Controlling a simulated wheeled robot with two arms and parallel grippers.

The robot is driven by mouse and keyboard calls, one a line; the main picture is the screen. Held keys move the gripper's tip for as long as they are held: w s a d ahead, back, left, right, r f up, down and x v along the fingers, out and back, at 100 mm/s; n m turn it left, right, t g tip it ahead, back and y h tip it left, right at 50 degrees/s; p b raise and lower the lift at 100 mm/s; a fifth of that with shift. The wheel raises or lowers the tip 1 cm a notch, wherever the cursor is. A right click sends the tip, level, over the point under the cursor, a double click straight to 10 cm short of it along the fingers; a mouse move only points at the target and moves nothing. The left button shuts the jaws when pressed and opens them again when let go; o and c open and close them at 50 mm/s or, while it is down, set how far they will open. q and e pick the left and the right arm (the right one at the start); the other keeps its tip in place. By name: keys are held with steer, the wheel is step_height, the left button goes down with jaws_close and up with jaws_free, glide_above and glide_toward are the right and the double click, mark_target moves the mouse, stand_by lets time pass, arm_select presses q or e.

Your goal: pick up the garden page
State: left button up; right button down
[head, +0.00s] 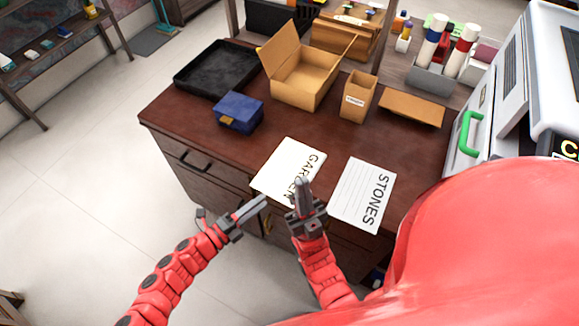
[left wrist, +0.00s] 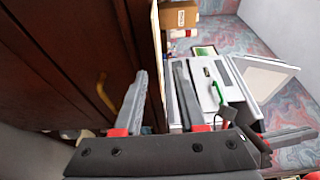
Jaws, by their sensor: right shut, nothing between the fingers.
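The garden page (head: 283,165), a white sheet marked GARDEN, lies flat at the desk's front edge. My left gripper (head: 263,201) is just in front of the page's near edge. In the left wrist view my left gripper (left wrist: 160,95) has its fingers apart, with a thin pale edge (left wrist: 157,45), likely the page, running between them. I cannot tell whether a finger touches it. My right gripper (head: 301,182) is shut and empty, over or just above the page's near right corner, hiding part of the lettering.
The STONES page (head: 362,194) lies to the right. A blue box (head: 239,112), black tray (head: 214,70), open cardboard box (head: 305,84) and small carton (head: 358,97) stand behind. A white machine with a green handle (head: 466,130) bounds the right side.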

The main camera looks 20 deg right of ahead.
mark_target(275, 192)
arm_select(q)
steer(key=p+x, duration=0.2)
steer(key=x, duration=0.3)
steer(key=shift+d, duration=0.15)
steer(key=shift+w+d, duration=0.1)
steer(key=shift+d, duration=0.3)
jaws_close()
